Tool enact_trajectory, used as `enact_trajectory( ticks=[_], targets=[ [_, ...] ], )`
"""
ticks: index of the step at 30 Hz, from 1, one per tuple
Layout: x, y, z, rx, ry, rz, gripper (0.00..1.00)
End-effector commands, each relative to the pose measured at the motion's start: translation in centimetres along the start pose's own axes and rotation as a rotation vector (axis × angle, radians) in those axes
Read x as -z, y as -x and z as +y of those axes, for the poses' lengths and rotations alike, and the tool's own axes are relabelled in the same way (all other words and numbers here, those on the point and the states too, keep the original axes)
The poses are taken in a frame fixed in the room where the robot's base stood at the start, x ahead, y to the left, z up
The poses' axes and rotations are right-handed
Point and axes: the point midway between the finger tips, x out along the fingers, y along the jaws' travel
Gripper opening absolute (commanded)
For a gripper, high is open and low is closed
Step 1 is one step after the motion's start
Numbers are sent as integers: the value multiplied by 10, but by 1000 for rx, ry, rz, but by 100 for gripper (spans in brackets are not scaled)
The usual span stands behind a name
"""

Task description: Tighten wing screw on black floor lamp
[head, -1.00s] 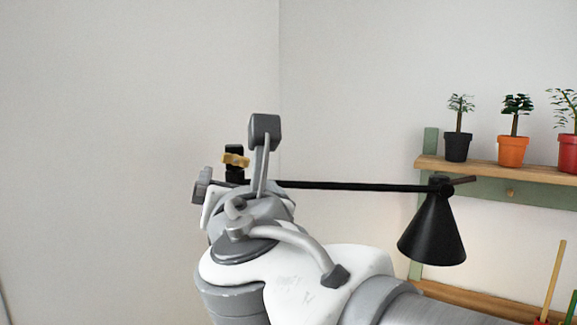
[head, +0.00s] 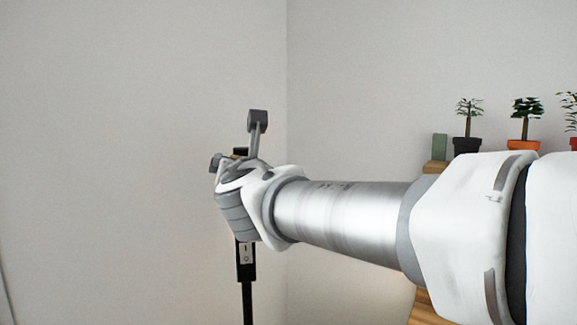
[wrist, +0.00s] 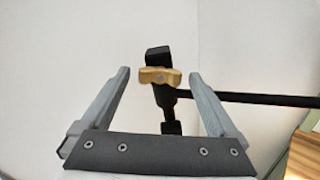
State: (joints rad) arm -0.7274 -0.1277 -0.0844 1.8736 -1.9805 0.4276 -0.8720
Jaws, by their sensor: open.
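The black floor lamp's upright post (head: 247,290) shows below my wrist in the head view, with a switch (head: 246,253) marked on it. In the wrist view the brass-coloured wing screw (wrist: 159,76) sits on the black lamp joint (wrist: 160,96), its wings lying roughly level. My gripper (wrist: 160,75) is open, with one finger on each side of the screw in the picture; neither finger visibly touches it. In the head view my gripper (head: 237,135) is at the top of the post and hides most of the screw. The lamp's black shade is hidden behind my arm.
The lamp's black horizontal arm (wrist: 250,98) runs right from the joint, past the right finger. A wooden shelf (head: 435,167) with potted plants (head: 467,125) stands at the right. Plain walls are behind; the left side is clear.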

Motion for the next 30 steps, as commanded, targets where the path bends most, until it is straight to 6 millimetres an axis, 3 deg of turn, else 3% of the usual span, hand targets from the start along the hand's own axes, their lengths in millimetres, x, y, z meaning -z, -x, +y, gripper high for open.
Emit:
enact_trajectory(
  ticks=[7, 21, 30],
  targets=[
    [0, 0, 0, 0, 0, 0, 93],
    [0, 0, 0, 0, 0, 0, 9],
    [1, 0, 0, 0, -40, -2, 9]
  ],
)
